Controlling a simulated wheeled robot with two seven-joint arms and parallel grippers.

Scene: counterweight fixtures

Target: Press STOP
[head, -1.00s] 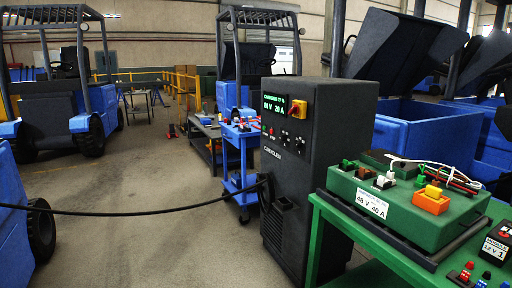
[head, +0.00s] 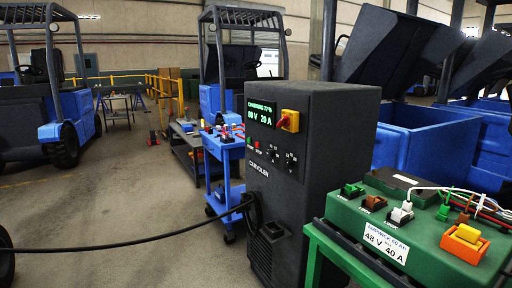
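The dark grey charger cabinet (head: 335,150) stands upright near the middle of the head view. Its lit green display (head: 261,111) shows a charging line near 77 %, with 80 V and 20 A below. Under the display sit a small green button (head: 249,142) and a small red button (head: 257,145) with a small label that looks like STOP. A red and yellow rotary switch (head: 288,120) is at the upper right of the panel, with several black knobs below the display. Neither of my grippers is in view, and nothing hides the buttons.
A black cable (head: 130,243) runs from the charger's side across to the left edge. A green bench (head: 345,258) with a green battery unit (head: 345,211) stands close at right. A blue cart (head: 225,150) is behind the charger. Forklifts stand farther back. Open floor lies at left.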

